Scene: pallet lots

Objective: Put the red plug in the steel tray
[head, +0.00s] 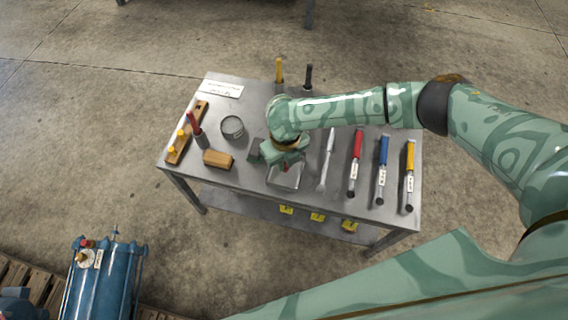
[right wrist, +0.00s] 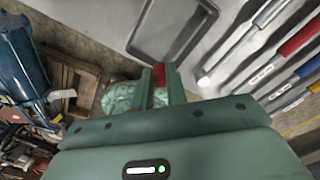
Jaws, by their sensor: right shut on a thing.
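My right gripper (head: 286,163) is shut on the red plug (right wrist: 159,75), which shows as a small red piece between the two green fingers in the right wrist view. The steel tray (head: 284,181) is a shallow grey rectangular tray on the steel table, partly hidden by the gripper in the head view. It also shows in the right wrist view (right wrist: 146,45), where the plug overlaps its lower rim in the picture. The gripper is over the tray in the head view; the plug's height above it cannot be told. My left gripper is out of view.
Red (head: 357,147), blue (head: 383,151) and yellow (head: 410,157) handled tools lie right. Yellow and black handles stand behind.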

